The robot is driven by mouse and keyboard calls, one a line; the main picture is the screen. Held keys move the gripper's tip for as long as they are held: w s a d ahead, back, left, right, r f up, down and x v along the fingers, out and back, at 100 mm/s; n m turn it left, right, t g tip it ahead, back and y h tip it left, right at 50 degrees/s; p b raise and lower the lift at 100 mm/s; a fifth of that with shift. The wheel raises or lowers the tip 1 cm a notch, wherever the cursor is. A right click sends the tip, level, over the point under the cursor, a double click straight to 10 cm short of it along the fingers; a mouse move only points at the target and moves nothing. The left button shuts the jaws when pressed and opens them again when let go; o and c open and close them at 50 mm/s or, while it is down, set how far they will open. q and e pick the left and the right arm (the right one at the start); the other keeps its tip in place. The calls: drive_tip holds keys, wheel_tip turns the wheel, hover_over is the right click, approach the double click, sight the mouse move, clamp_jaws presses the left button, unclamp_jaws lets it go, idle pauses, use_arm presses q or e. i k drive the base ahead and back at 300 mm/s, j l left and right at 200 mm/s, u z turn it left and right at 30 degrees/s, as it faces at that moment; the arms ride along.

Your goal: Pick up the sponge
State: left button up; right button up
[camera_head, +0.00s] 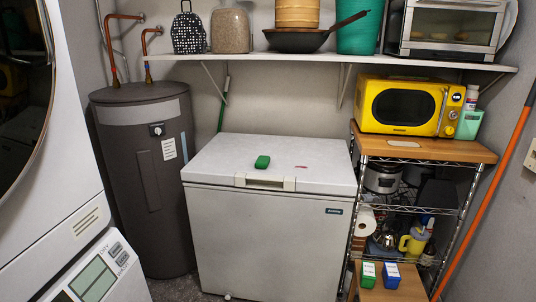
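A small green sponge (262,162) lies on the white lid of the chest freezer (222,163), near the front edge and just behind the freezer's handle. It looks flat and free, with nothing touching it from above. Neither of my grippers shows in the head view.
A grey water heater (145,180) stands left of the freezer, and a stacked washer (75,240) fills the left side. A wire rack (425,160) with a yellow microwave (405,107) stands right. A loaded shelf (345,58) hangs above. The freezer lid is mostly clear.

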sight(262, 162)
drive_tip(key=i+j+z, duration=0.1)
drive_tip(key=i, duration=1.55)
